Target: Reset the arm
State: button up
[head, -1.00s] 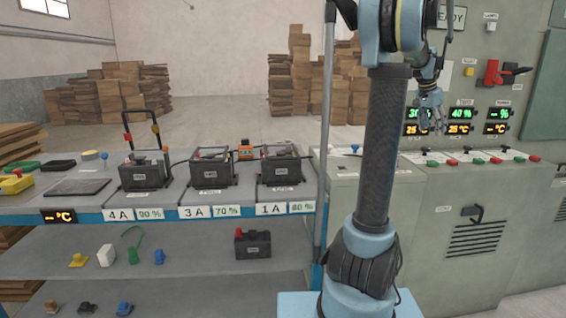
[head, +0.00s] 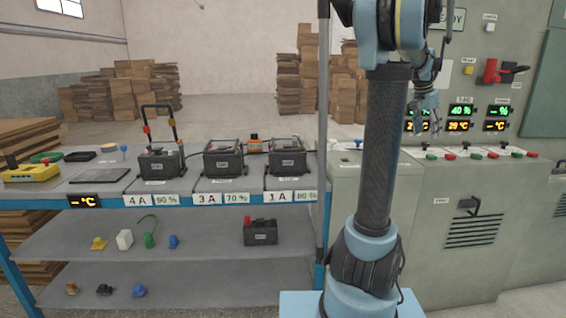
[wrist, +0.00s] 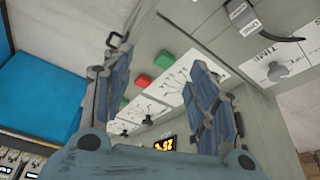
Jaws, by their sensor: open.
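My arm stands upright in the middle of the head view, folded at the top. My gripper (head: 426,108) hangs beside the upper arm, in front of the displays on the grey cabinet (head: 470,220). In the wrist view my gripper (wrist: 165,95) is open and empty, its two blue fingers spread apart. Between and beyond the fingers the wrist view shows a tilted panel with a green button (wrist: 143,57), a red button (wrist: 143,82) and white labels. It appears apart from the fingers.
A blue-edged shelf (head: 100,203) at left carries batteries, including a battery with a tall handle (head: 160,163). A lower shelf holds another battery (head: 261,232) and small coloured parts. A post (head: 323,140) stands close left of my arm. Cardboard stacks (head: 120,90) stand behind.

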jog(key=s+a+f+n+y, duration=0.1)
jog(key=s+a+f+n, duration=0.2)
jog(key=a, duration=0.5)
jog(key=s+a+f+n, duration=0.1)
jog(key=s+a+f, duration=0.2)
jog(key=s+a, duration=0.35)
jog(key=s+a+f+n+y, duration=0.1)
jog(key=s+a+f+n, duration=0.25)
jog(key=a, duration=0.55)
jog(key=s+a+f+n+y, duration=0.1)
jog(key=s+a+f+n, duration=0.1)
jog(key=s+a+f, duration=0.3)
jog(key=s+a+f+n, duration=0.3)
jog(key=s+a+f, duration=0.3)
jog(key=s+f, duration=0.4)
jog(key=shift+s+y, duration=0.3)
jog(key=shift+y, duration=0.1)
jog(key=shift+a+f, duration=0.1)
jog(key=shift+w+f, duration=0.2)
jog(key=shift+w, duration=0.25)
